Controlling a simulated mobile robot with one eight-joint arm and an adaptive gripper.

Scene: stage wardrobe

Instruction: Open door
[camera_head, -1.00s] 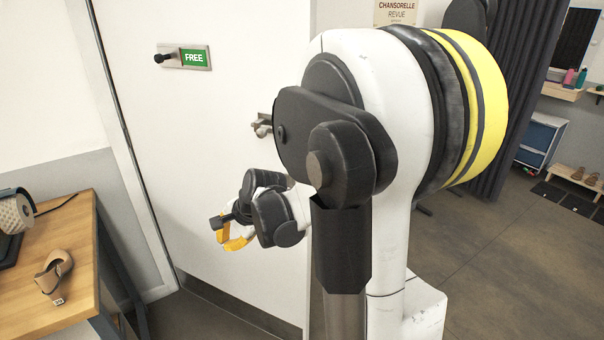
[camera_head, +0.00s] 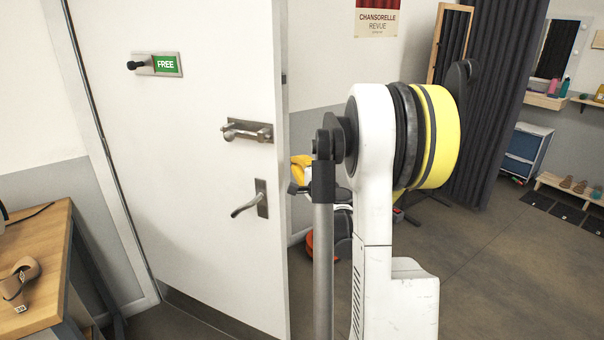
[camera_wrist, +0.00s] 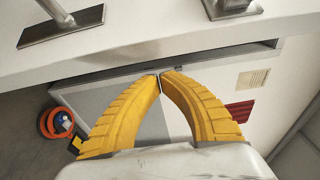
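The white door (camera_head: 190,90) fills the left of the head view. Its free edge shows at right, clear of the wall behind, so it stands ajar. A lever handle (camera_head: 255,203) sits below a latch fitting (camera_head: 247,131). The door face and two metal fittings also cross the top of the wrist view (camera_wrist: 150,38). My gripper (camera_wrist: 160,74) has yellow fingers whose tips meet with nothing visible between them. It is beside the door's free edge, off the handle. In the head view my arm partly hides it; whether it touches the door is unclear.
A green FREE sign (camera_head: 166,64) is on the door. Behind the door, an orange coil (camera_wrist: 48,112) lies on the floor. A dark curtain (camera_head: 495,90) hangs at right; floor before it is open.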

